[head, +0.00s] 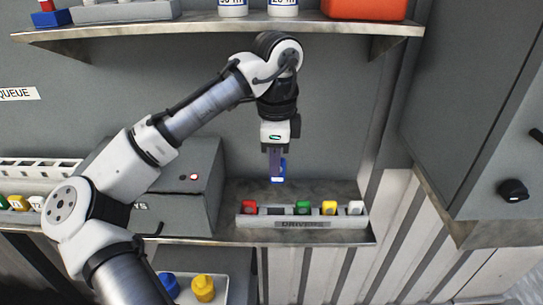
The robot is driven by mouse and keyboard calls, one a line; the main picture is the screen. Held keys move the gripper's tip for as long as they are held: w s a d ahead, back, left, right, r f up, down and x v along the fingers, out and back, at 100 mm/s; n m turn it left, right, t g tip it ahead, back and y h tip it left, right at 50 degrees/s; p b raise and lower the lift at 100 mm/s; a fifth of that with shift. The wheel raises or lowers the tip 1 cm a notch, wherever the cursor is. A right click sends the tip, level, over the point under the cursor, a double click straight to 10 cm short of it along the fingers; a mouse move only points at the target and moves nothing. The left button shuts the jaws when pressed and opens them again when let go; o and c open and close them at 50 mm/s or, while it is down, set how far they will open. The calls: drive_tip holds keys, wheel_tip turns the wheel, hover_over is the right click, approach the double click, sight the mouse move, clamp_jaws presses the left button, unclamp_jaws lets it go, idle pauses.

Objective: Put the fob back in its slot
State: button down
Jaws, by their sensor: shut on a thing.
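My gripper (277,172) points down and is shut on a blue fob (281,170), holding it in the air above the fob rack. The grey fob rack (262,222), with a label on its front, sits on the lower shelf. It holds a red fob (249,207), a green fob (303,207), a yellow fob (329,208) and a white fob (355,208). A dark empty slot (276,210) shows between the red and green fobs, below the held fob. The fob's lower end is apart from the rack.
A grey box (190,190) with a red light stands left of the rack. A shelf (220,30) with containers hangs above my arm. A grey cabinet (470,120) is at right. Another rack (30,180) is at far left. A tray below holds blue and yellow items.

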sight(274, 183)
drive_tip(key=shift+w+a+f, duration=0.1)
drive_tip(key=shift+w+f, duration=0.05)
drive_tip(key=shift+f, duration=0.5)
drive_tip(key=shift+w+f, duration=0.15)
drive_tip(key=shift+f, duration=0.45)
wheel_tip(274, 183, down, 4)
drive_tip(key=shift+f+b, duration=0.1)
drive_tip(key=shift+b, duration=0.85)
drive_tip(key=shift+f, duration=0.4)
drive_tip(key=shift+s+f, duration=0.1)
drive_tip(key=shift+f, duration=0.55)
drive_tip(key=shift+f, duration=0.15)
drive_tip(key=shift+f, duration=0.5)
drive_tip(key=shift+f, duration=0.2)
drive_tip(key=shift+f, duration=0.5)
